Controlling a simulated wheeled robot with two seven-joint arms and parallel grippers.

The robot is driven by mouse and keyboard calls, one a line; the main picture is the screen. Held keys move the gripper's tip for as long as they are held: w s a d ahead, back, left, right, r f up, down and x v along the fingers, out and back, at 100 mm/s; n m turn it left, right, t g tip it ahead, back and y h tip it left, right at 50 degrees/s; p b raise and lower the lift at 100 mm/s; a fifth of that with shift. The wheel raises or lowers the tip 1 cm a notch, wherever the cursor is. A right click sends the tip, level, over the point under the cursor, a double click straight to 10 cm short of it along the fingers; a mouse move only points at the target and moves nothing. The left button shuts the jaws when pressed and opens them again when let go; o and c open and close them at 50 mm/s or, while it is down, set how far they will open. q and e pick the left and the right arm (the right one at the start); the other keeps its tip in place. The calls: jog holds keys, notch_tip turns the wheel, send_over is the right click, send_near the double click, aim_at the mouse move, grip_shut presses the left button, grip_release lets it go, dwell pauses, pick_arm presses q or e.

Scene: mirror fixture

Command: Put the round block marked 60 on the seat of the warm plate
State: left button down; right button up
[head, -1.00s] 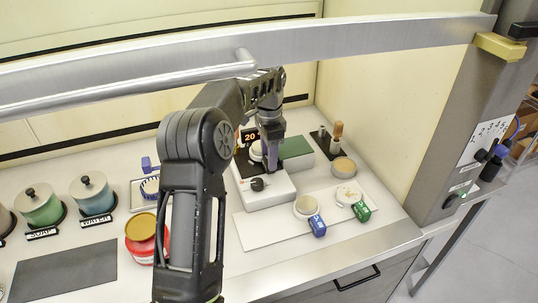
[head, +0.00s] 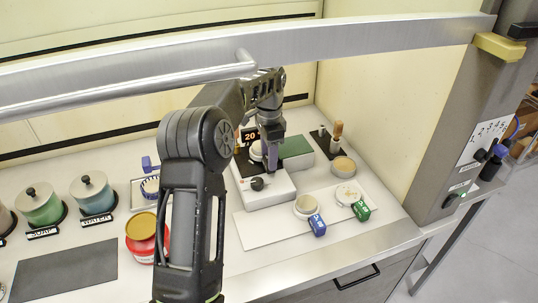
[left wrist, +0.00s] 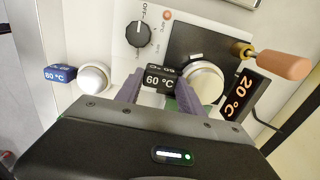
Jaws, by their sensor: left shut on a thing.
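The warm plate (head: 268,197) is a white box with a knob, a dark top and a display (head: 250,136) reading 20. My left gripper (head: 271,163) is over it, fingers pointing down. In the left wrist view my left gripper (left wrist: 160,92) is shut on the black tag (left wrist: 160,79) marked 60 °C. The pale round block (left wrist: 204,80) is beside this tag, over the dark top (left wrist: 194,42); the fingers partly hide it. I cannot tell whether it rests fully on the seat. My right gripper is not in view.
A blue-tagged round block (head: 306,206) and a green-tagged one (head: 348,194) stand on a pale mat (head: 262,230) in front. A green box (head: 296,152) and a wooden-handled tool (head: 337,130) are behind. A red jar (head: 146,236) stands left. A metal bar (head: 400,35) crosses above.

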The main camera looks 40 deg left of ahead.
pick_arm(q)
jog(key=shift+f+b, duration=0.3)
jog(key=shift+f, duration=0.25)
jog(key=c, duration=0.6)
grip_release()
jog(key=shift+c, duration=0.2)
jog(key=shift+r, duration=0.45)
notch_tip(320, 180, up, 6)
jog(key=shift+r+p, duration=0.1)
jog(key=shift+p, duration=0.65)
jog(key=shift+r+p, duration=0.45)
jog(key=shift+p, duration=0.1)
jog(key=shift+d+f, duration=0.1)
